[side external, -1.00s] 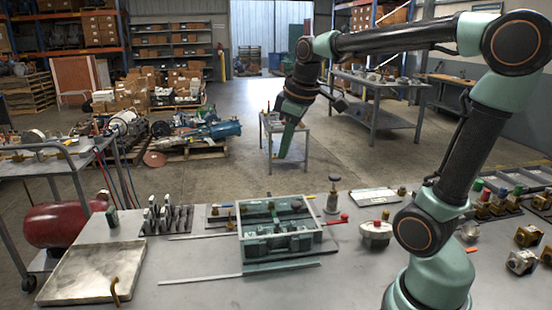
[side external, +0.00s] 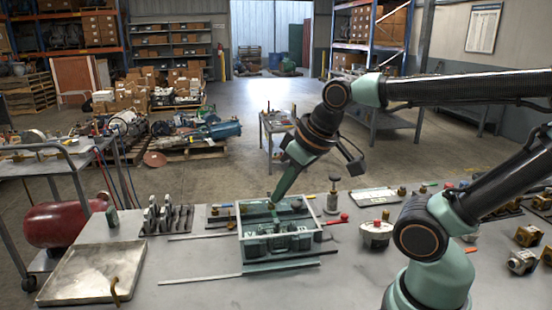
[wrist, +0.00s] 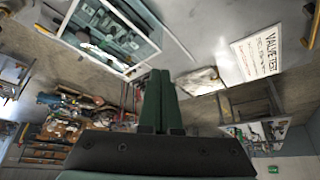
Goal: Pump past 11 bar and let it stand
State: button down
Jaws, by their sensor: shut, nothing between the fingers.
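A green-grey pump or test unit (side external: 283,242) sits inside a pale-framed box (side external: 241,258) on the bench, with pipes and small fittings. It also shows upside down in the wrist view (wrist: 100,30). A red-handled lever (side external: 338,220) sticks out at the box's right side. My gripper (side external: 272,203) is shut and empty, its green fingers angled down to the box's back part. I cannot tell whether the tips touch a fitting there. In the wrist view my gripper (wrist: 159,72) shows its fingers together. I cannot make out any pressure reading.
A black-topped plunger (side external: 333,193) stands behind the box, and a round pale part with a red cap (side external: 376,232) is at its right. The front bench is mostly clear, apart from metal strips.

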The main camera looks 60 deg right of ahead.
jog(key=w+d+r+n+g+h, duration=0.1)
jog(key=w+d+r+n+g, duration=0.1)
jog(key=w+d+r, duration=0.45)
jog(key=n+g, duration=0.3)
jog(key=n, duration=0.4)
send_over(336, 176)
jog(key=shift+y, duration=0.4)
notch_tip(336, 176, down, 4)
jog(key=shift+f, duration=0.1)
notch_tip(336, 176, down, 14)
jog(key=shift+r, duration=0.1)
